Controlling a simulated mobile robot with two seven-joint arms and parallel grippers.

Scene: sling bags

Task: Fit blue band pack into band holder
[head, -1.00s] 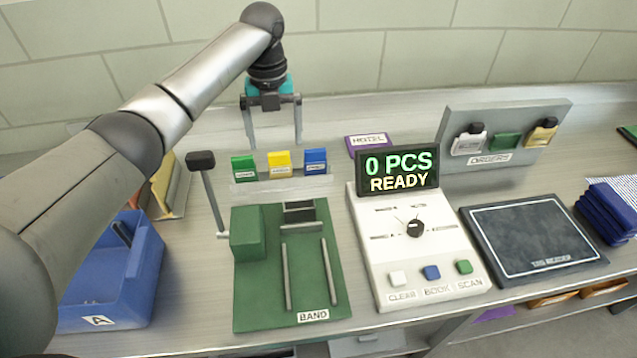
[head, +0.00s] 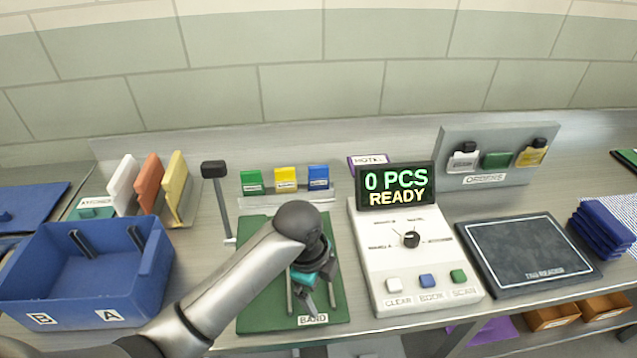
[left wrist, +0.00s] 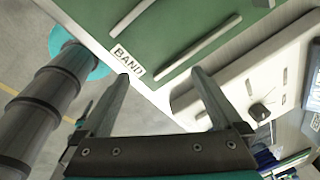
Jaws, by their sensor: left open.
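The blue band pack (head: 318,177) stands upright at the right end of a row of three small packs, beside a yellow pack (head: 285,179) and a green pack (head: 251,182). The green band holder (head: 258,312) lies in front of them, marked BAND, with raised rails that show in the left wrist view (left wrist: 202,47). My left gripper (head: 316,308) hangs over the front part of the band holder and hides much of it. In the left wrist view its two fingers (left wrist: 160,80) are apart with nothing between them. My right gripper is not in view.
A lever with a black knob (head: 214,169) rises at the holder's left. A white counter unit (head: 415,275) with a display stands close on its right. A blue bin (head: 140,262) sits to the left. A dark tag reader pad (head: 525,253) lies further right.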

